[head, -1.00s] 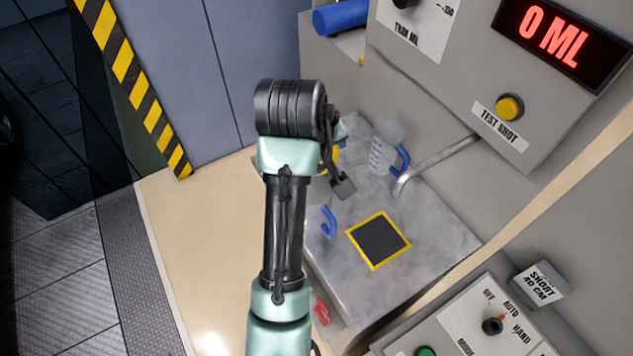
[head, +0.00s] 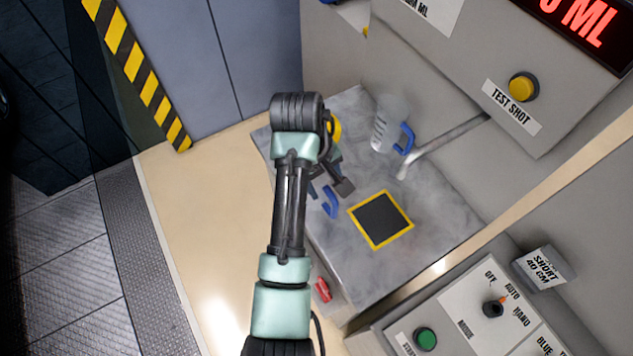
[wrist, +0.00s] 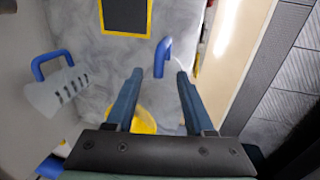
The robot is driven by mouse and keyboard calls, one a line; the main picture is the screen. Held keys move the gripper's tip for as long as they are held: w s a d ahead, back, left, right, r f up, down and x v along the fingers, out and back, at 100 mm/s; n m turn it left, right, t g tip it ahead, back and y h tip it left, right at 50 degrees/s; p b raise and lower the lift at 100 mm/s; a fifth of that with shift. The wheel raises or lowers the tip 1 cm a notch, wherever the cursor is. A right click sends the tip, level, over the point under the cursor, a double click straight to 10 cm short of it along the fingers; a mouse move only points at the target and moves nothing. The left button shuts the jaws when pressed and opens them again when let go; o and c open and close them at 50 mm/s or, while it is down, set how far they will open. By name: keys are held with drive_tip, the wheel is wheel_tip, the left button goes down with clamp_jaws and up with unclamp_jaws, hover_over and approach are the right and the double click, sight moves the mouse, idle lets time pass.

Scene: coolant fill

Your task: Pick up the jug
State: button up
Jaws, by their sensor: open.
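A clear measuring jug with a blue handle (head: 388,125) stands at the back of the grey metal worktop, beside the bent pipe; it also shows at the left of the wrist view (wrist: 55,92). A second blue handle (head: 330,203) is near the worktop's front edge; I cannot make out a body with it. In the wrist view that handle (wrist: 163,57) is just beyond my fingertips, about in line with the gap. My gripper (head: 330,184) is open and empty, its fingers (wrist: 160,75) pointing toward that handle. My arm hides part of the worktop.
A yellow-framed dark pad (head: 381,219) lies on the worktop (head: 440,215). A yellow round thing (wrist: 145,120) is below my fingers. A bent metal pipe (head: 440,147) reaches over from the wall. A control box (head: 470,315) stands at the front right.

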sight(329, 192)
drive_tip(key=f, duration=0.2)
drive_tip(key=d+f, duration=0.1)
drive_tip(key=f, duration=0.1)
drive_tip(key=shift+w+d+f+p, duration=0.1)
drive_tip(key=shift+f+p, duration=0.1)
drive_tip(key=shift+p, duration=0.15)
clamp_jaws()
